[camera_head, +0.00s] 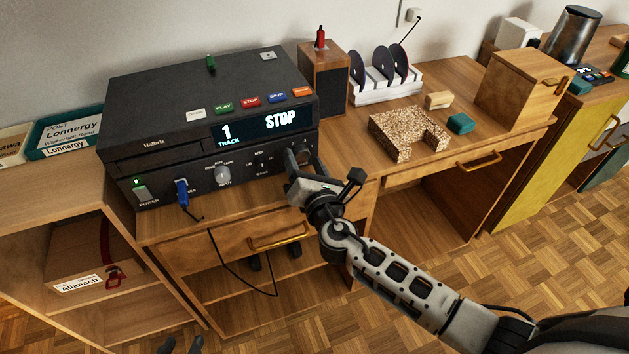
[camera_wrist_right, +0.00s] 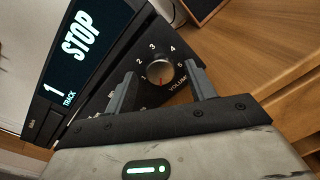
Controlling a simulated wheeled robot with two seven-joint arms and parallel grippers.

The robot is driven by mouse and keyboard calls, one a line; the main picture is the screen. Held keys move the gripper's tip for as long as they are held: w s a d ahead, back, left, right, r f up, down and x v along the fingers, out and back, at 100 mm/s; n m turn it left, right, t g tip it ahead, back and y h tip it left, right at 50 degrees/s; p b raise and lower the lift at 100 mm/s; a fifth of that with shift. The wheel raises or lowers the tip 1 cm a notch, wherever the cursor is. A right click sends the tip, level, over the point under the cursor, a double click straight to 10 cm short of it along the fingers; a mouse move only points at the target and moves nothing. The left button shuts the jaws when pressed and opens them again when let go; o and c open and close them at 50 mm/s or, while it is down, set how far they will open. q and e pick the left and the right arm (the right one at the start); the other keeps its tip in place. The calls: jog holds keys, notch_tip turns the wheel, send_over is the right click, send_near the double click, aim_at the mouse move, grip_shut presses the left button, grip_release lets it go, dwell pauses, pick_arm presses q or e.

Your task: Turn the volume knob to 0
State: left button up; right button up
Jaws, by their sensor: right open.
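The volume knob (camera_wrist_right: 160,68) is a round silver dial on the black front of the player (camera_head: 215,110). In the right wrist view the digits 1 to 5 ring it and a red mark shows at its lower edge; I cannot make out a 0. My right gripper (camera_wrist_right: 162,75) is open, with one finger on each side of the knob in that view; I cannot tell whether they touch it. In the head view my right gripper (camera_head: 297,160) is at the player's right front and largely hides the knob. My left gripper (camera_head: 181,346) shows only as two separated dark tips at the bottom edge.
A blue plug (camera_head: 182,192) with a dark cable and a silver input knob (camera_head: 222,174) are left of my right gripper. A wooden speaker (camera_head: 323,80) stands right of the player. A cork block (camera_head: 408,133) lies on the desk further right.

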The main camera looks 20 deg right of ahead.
jog(key=s+b, duration=0.1)
jog(key=s, duration=1.4)
jog(key=shift+s+a+r+b, duration=0.2)
jog(key=shift+s+b, duration=0.05)
jog(key=shift+b, duration=0.1)
jog(key=s+f+m+g+y, duration=0.2)
jog(key=f+m, duration=0.4)
jog(key=m, duration=0.7)
jog(key=s+f+m+g+y, duration=0.1)
jog(key=s+f+m+g, duration=0.4)
jog(key=m, duration=0.8)
jog(key=shift+s+a+f+m+y, duration=0.4)
jog(key=shift+s+f, duration=0.15)
jog(key=shift+s, duration=0.25)
